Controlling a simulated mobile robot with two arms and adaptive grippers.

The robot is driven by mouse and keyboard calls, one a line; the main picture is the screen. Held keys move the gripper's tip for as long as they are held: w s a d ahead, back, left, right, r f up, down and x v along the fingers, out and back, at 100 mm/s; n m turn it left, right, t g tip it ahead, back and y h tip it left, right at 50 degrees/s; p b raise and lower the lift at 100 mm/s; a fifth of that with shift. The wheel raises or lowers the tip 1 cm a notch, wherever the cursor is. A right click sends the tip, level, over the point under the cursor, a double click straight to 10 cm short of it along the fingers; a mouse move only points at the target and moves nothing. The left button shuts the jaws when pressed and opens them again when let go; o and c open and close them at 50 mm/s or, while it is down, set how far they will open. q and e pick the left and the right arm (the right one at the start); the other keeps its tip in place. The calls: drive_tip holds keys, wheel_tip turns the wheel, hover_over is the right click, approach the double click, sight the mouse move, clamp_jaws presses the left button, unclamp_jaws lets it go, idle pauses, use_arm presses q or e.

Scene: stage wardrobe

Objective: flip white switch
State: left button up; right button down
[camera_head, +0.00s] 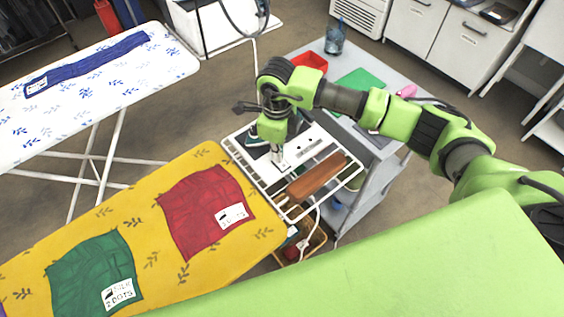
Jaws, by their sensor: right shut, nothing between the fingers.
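My right gripper (278,160) is shut and empty, pointing down over the white wire rack at the end of the yellow ironing board. Its tip is at or just above a white panel (313,139) with small dark marks, set in the rack. I cannot make out the white switch itself; it is too small or hidden by the gripper. I cannot tell whether the fingertips touch the panel. My left gripper is not in view.
The rack (349,184) also holds a brown board (316,178). The yellow ironing board (150,212) bears red (203,203) and green (88,272) cloths.

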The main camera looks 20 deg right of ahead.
drive_tip(key=shift+f, duration=0.25)
drive_tip(key=shift+s+r, duration=0.1)
drive_tip(key=shift+r+p, duration=0.45)
drive_tip(key=shift+r, duration=0.4)
drive_tip(key=shift+r+p, duration=1.35)
drive_tip(key=shift+r, duration=1.25)
